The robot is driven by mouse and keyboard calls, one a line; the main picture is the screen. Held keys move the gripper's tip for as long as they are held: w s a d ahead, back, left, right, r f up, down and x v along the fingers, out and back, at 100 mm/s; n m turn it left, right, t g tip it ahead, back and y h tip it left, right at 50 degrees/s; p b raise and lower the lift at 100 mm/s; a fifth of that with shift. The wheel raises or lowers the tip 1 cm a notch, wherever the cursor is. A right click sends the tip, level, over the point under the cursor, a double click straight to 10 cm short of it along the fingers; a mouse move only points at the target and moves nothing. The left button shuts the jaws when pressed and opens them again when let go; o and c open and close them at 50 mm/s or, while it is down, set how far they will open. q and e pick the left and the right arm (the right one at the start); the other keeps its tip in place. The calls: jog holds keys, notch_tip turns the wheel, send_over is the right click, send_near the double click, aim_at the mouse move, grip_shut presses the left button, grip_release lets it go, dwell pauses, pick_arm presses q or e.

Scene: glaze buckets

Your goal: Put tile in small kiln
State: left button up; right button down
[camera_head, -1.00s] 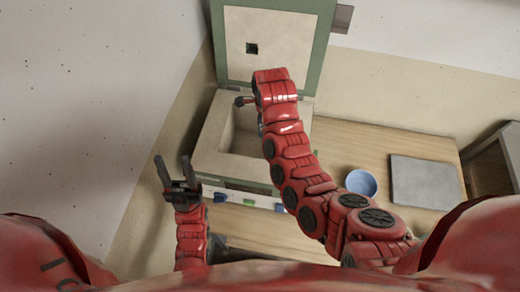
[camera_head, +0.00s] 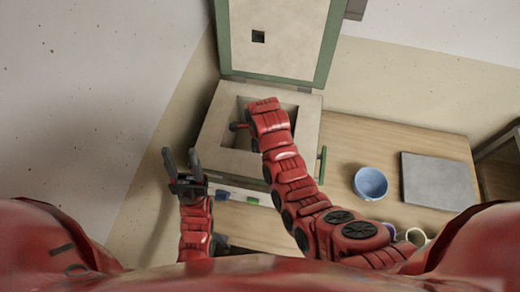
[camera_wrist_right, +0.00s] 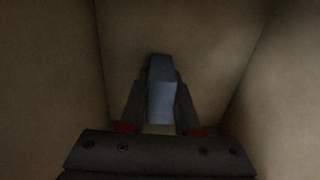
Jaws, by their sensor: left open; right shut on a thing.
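The small kiln (camera_head: 212,130) stands on the table with its green-edged lid (camera_head: 290,40) raised and its square chamber open at the top. My right arm reaches over it into the chamber, and the arm hides the right gripper in the head view. In the right wrist view my right gripper (camera_wrist_right: 160,88) is shut on a blue-grey tile (camera_wrist_right: 161,105), held between the chamber's pale walls. Whether the tile touches the chamber floor I cannot tell. My left gripper (camera_head: 181,153) is open and empty, left of the kiln's front.
A blue bowl (camera_head: 370,183) and a grey slab (camera_head: 438,181) lie on the wooden table (camera_head: 345,145) right of the kiln. Mugs (camera_head: 416,237) stand near the front, partly hidden by my body. A dark-framed shelf (camera_head: 500,165) is at the far right.

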jog(key=shift+f, duration=0.3)
jog(key=c, duration=0.6)
grip_release()
